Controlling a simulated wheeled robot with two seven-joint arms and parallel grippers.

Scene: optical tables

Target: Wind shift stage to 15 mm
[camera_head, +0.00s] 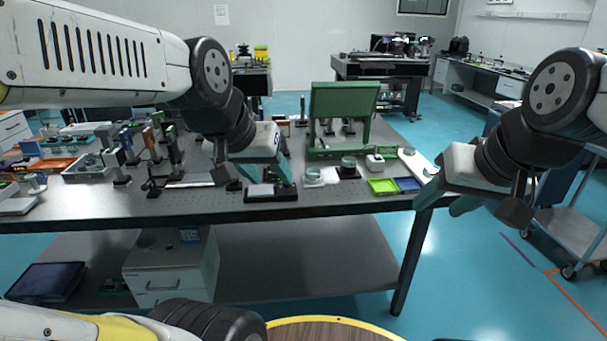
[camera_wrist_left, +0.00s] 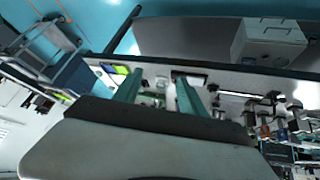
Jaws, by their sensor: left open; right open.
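My left gripper (camera_head: 265,178) is open above the front of the dark optical table (camera_head: 330,202). Its two green fingers also show in the left wrist view (camera_wrist_left: 156,90), apart, with nothing held between them. A low dark block with a pale top (camera_head: 262,190) sits just below and beside these fingers, near the table's front edge. Two small round-topped devices (camera_head: 313,177) and (camera_head: 348,170) stand to its right. I cannot tell which of these is the shift stage, and no scale is readable. My right gripper (camera_head: 447,200) is open and empty, off the table's right end.
A green frame (camera_head: 342,115) stands behind the small devices. A yellow-green tray (camera_head: 382,186) and a blue tray (camera_head: 408,184) lie near the right front edge. Several post-mounted optics (camera_head: 172,148) crowd the left. A grey cart (camera_head: 575,225) stands at far right.

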